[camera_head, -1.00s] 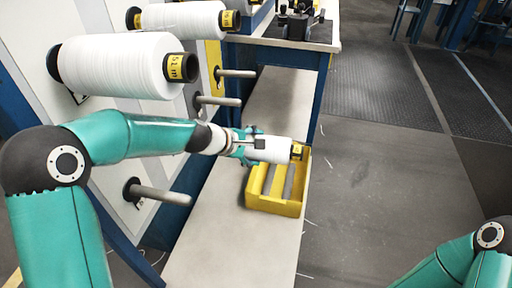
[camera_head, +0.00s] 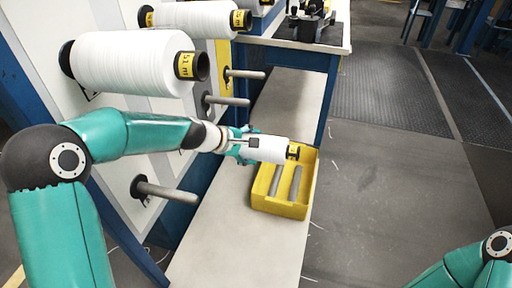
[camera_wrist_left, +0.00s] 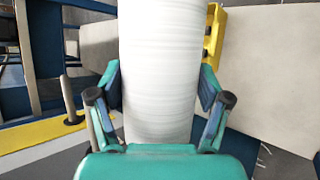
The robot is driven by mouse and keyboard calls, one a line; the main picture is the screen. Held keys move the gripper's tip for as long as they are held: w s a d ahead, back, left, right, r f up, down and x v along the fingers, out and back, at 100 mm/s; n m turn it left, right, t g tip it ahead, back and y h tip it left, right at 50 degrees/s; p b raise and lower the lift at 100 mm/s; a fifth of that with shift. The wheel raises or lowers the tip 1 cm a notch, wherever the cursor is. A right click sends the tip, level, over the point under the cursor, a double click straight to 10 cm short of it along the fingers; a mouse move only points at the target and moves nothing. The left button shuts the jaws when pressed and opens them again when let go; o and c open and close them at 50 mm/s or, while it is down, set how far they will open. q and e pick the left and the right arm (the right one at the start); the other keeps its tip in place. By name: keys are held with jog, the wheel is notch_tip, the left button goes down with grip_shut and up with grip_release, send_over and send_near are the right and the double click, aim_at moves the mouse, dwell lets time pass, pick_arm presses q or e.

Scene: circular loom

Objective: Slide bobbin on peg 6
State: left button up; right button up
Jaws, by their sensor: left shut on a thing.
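My left gripper (camera_head: 243,146) is shut on a white bobbin (camera_head: 272,150) with a dark, yellow-labelled end. The bobbin is held above the yellow tray (camera_head: 309,192), its far end over the tray. In the left wrist view the bobbin (camera_wrist_left: 160,70) lies between both fingers. Several empty grey pegs stick out of the machine: a near one (camera_head: 170,193), a middle one (camera_head: 228,100) and a far one (camera_head: 246,75). I cannot tell which is peg 6. In the head view only part of my right arm shows, at the lower right; its gripper is outside the picture.
Two large white bobbins, a near one (camera_head: 125,63) and a far one (camera_head: 190,19), sit on upper pegs. The yellow tray stands on a light bench (camera_head: 222,240) beside the machine. A dark device (camera_head: 308,25) stands on the back table. The floor at right is clear.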

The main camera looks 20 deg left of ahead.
pick_arm(q)
jog(key=shift+a, duration=0.9)
jog(key=shift+a+f, duration=0.2)
jog(key=shift+a, duration=2.45)
jog(key=shift+a+f, duration=0.15)
jog(key=shift+a, duration=2.3)
jog(key=shift+a, duration=0.2)
